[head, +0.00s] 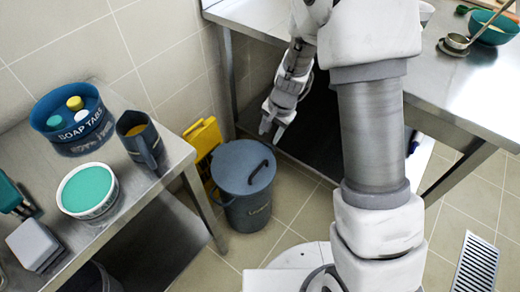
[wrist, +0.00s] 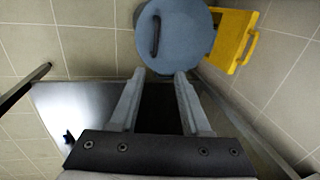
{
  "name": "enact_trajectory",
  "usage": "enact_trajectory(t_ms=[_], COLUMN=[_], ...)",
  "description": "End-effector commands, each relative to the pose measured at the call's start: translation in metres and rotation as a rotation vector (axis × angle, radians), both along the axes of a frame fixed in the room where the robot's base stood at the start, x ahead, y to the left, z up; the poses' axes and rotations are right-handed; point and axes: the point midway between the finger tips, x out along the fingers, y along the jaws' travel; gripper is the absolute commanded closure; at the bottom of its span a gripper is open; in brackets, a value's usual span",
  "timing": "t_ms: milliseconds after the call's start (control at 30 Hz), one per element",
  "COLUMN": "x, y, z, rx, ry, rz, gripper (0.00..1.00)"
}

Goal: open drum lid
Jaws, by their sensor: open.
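The drum (head: 248,210) is a blue-grey bin standing on the tiled floor between the two tables in the head view. Its round lid (head: 236,162) lies on top, with a dark curved handle (head: 258,172) toward its right side. In the wrist view the lid (wrist: 182,35) is ahead of the fingers, its handle (wrist: 156,36) left of its middle. My gripper (head: 272,130) hangs above and to the right of the drum. In the wrist view my gripper (wrist: 160,78) has its fingers spread, with nothing between them.
A yellow object (head: 203,142) stands beside the drum against the wall and also shows in the wrist view (wrist: 232,38). The left table (head: 125,215) holds a soap tabs tub (head: 72,122), a jug (head: 140,140) and a teal-topped bowl (head: 88,190). A steel table (head: 455,90) stands at right.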

Motion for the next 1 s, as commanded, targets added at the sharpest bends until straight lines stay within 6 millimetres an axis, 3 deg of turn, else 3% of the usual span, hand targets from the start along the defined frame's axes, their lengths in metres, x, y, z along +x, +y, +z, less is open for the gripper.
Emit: enact_trajectory(t_ms=[33, 367, 1000], x=[0.001, 0.005, 0.02], y=[0.001, 0.004, 0.024], z=[-0.018, -0.057, -0.186], rx=[-0.005, -0.013, -0.013], ry=[0.011, 0.024, 0.024], rz=[-0.014, -0.042, -0.041], gripper=[0.53, 0.53, 0.53])
